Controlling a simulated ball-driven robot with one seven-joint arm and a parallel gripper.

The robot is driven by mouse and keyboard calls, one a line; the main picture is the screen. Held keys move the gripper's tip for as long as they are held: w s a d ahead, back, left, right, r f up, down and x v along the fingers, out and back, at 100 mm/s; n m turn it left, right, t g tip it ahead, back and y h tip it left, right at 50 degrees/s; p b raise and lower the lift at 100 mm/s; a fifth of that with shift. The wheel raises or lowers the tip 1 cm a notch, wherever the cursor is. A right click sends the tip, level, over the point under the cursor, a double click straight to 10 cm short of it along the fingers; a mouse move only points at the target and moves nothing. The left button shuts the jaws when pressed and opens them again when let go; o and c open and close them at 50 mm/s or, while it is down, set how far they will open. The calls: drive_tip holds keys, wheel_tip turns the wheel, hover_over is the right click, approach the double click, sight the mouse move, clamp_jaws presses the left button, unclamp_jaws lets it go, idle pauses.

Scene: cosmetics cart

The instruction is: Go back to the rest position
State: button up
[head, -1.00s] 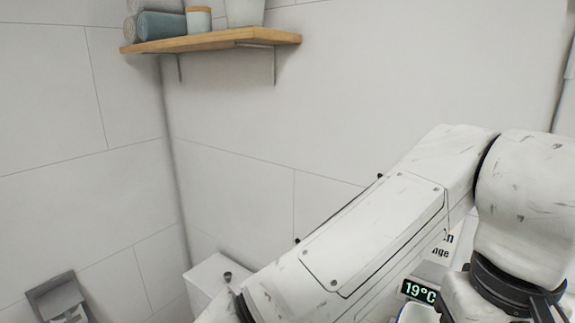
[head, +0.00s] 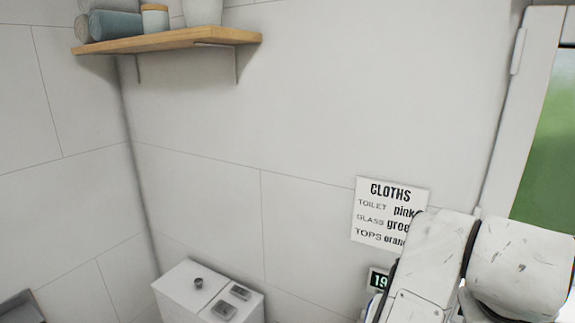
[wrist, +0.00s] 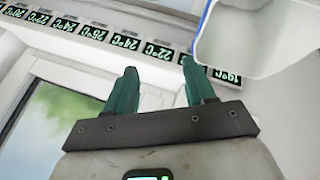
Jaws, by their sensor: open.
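My gripper (wrist: 158,92) shows in the wrist view with its two green fingers apart and nothing between them. Behind the fingers is a pale ledge with a row of small temperature displays (wrist: 125,42). In the head view my white arm stands at the lower right, and my gripper is out of that picture.
A white container (wrist: 247,35) is close to the right finger in the wrist view. In the head view a wooden shelf (head: 165,41) holds rolled towels and jars. A window (head: 548,150) is at right.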

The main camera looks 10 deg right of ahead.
drive_tip(key=s+d+f+n, duration=0.1)
drive_tip(key=s+d+f, duration=0.1)
drive_tip(key=f, duration=0.6)
drive_tip(key=s+d+f+n, duration=0.1)
drive_tip(key=s+f, duration=0.2)
drive_tip(key=f, duration=0.5)
drive_tip(key=s+a+f+g+y+b, duration=0.1)
drive_tip(key=s+a+f, duration=0.3)
drive_tip(key=s+f, duration=0.4)
drive_tip(key=s+a+f+g+y+b, duration=0.1)
drive_tip(key=s+a+f+y, duration=0.3)
drive_tip(key=s+f, duration=0.3)
wheel_tip(320, 180, down, 3)
drive_tip(key=shift+s+a+r+g+y, duration=0.1)
drive_tip(key=shift+s+a+g+y, duration=0.25)
drive_tip(key=shift+a, duration=0.45)
